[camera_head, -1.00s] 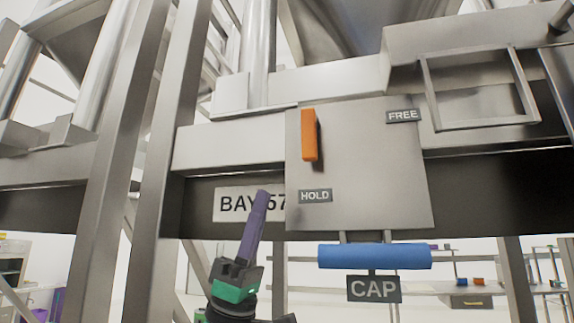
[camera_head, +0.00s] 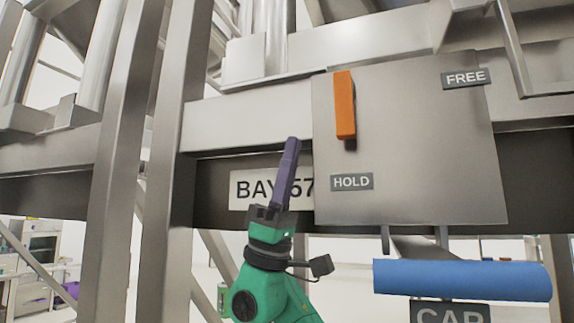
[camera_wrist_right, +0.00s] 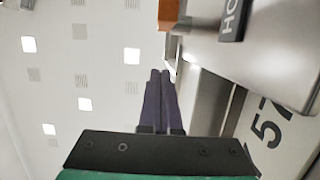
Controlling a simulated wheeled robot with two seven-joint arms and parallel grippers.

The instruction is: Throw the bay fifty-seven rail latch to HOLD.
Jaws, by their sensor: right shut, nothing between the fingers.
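The rail latch is an orange lever (camera_head: 345,105) on a grey metal plate (camera_head: 425,150). It hangs near the plate's upper left, about upright, above the HOLD label (camera_head: 352,181). The FREE label (camera_head: 465,78) is at the plate's upper right. My right gripper (camera_head: 292,145) points up, shut and empty, left of the plate and below the lever, in front of the BAY 57 sign (camera_head: 250,189). In the right wrist view its purple fingers (camera_wrist_right: 160,75) are together, with the orange lever (camera_wrist_right: 168,14) ahead, apart from them. My left gripper is not in view.
A blue bar (camera_head: 462,280) with a CAP sign (camera_head: 450,315) sticks out below the plate. A steel post (camera_head: 175,150) stands left of my right gripper. A horizontal beam (camera_head: 250,115) runs behind it. Open room shows below the beam.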

